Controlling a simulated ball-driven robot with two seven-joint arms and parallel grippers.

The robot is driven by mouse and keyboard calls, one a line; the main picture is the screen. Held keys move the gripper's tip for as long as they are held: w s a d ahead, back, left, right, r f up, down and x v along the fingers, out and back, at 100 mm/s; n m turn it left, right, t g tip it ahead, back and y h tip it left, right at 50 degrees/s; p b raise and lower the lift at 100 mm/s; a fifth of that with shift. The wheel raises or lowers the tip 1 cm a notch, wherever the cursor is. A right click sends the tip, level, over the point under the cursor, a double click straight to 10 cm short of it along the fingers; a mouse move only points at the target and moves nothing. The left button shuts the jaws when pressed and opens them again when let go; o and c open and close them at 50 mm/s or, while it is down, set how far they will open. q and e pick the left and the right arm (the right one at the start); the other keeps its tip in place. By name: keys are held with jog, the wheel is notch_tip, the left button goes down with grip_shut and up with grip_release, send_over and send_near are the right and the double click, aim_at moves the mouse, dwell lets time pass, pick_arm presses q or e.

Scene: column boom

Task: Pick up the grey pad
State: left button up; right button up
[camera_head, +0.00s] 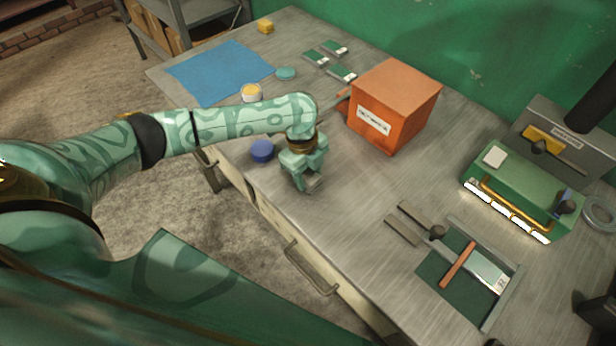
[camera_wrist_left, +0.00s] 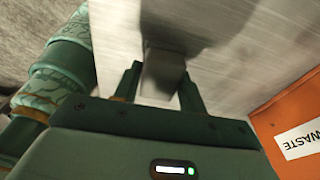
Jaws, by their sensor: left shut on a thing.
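My left gripper (camera_head: 308,184) is low over the front part of the metal bench, between the blue round lid and the orange box. In the left wrist view the left gripper (camera_wrist_left: 160,88) is shut on a small grey block, the grey pad (camera_wrist_left: 163,70), which sits between its two fingers. In the head view the pad is mostly hidden by the fingers. I cannot tell whether the pad touches the bench. My right gripper is not in view.
An orange waste box (camera_head: 395,105) stands right of the gripper; a blue lid (camera_head: 262,151) is left of it. Two dark strips (camera_head: 404,230), a tray (camera_head: 440,285) and a green machine (camera_head: 525,190) lie rightward. A blue mat (camera_head: 218,72) lies at the far left.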

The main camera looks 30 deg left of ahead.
pick_arm(q)
jog(key=s+a+r+p, duration=0.2)
jog(key=s+r, duration=0.3)
jog(key=s, duration=0.1)
jog(key=s+a+r+p, duration=0.1)
jog(key=s+r+p, duration=0.2)
jog(key=s+r, duration=0.3)
jog(key=shift+s+a, duration=0.4)
jog(key=shift+s, duration=0.4)
jog(key=o, duration=0.4)
jog(key=shift+c, duration=1.5)
